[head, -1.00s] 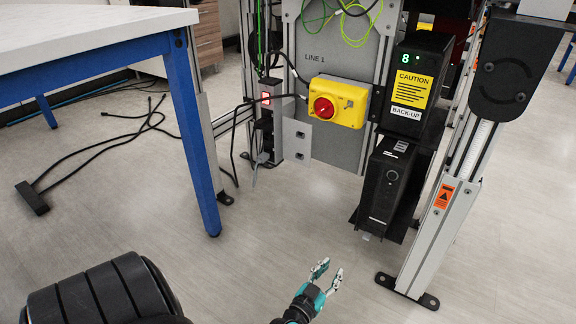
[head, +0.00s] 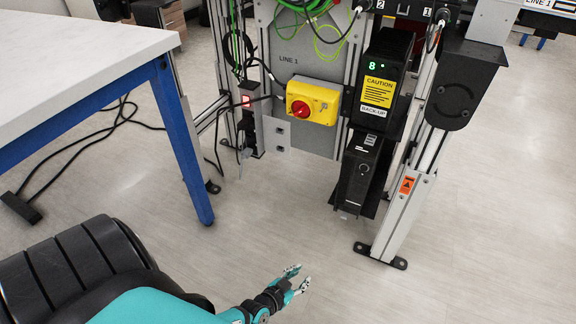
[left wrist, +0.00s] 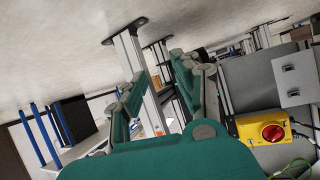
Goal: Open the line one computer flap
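The line one computer (head: 360,172) is a narrow black box with a round button on its front. It stands low on the LINE 1 frame, under the back-up unit (head: 382,82). I cannot make out a separate flap on it; its front looks closed. My left gripper (head: 300,278) is low over the floor, in front of and below the computer to the left, apart from it. Its fingers are spread and empty; in the left wrist view the open fingers (left wrist: 158,70) have nothing between them. I cannot clearly pick out the computer there. My right gripper is not in view.
A yellow switch box with a red knob (head: 312,102) is left of the computer; it shows in the left wrist view (left wrist: 264,132). A metal leg (head: 405,200) with a foot plate stands to the right. A blue-legged table (head: 180,130) is at left. The floor between is clear.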

